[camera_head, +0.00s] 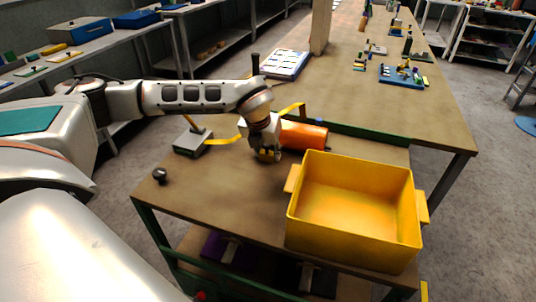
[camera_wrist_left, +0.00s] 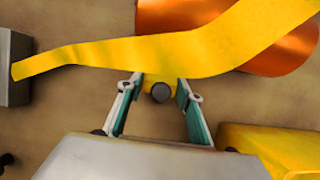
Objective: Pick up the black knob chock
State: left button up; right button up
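In the left wrist view, a yellow chock with a round black knob (camera_wrist_left: 160,92) lies between the fingertips of my left gripper (camera_wrist_left: 158,100). The fingers are apart, with gaps on both sides of the knob, so the gripper is open around it. The yellow strip partly covers the chock. In the head view, my left gripper (camera_head: 265,156) points down at the table beside the orange roll, and it mostly hides the chock. My right gripper is not in view.
The orange roll (camera_head: 304,135) lies behind, with a yellow strip (camera_wrist_left: 130,52) across it. A yellow bin (camera_head: 350,233) stands close on the right. A grey block (camera_head: 192,143) and a small dark knob-like thing (camera_head: 160,175) are on the left.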

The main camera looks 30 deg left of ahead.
pick_arm(q)
jog(key=c, duration=0.4)
jog(key=shift+r, duration=0.1)
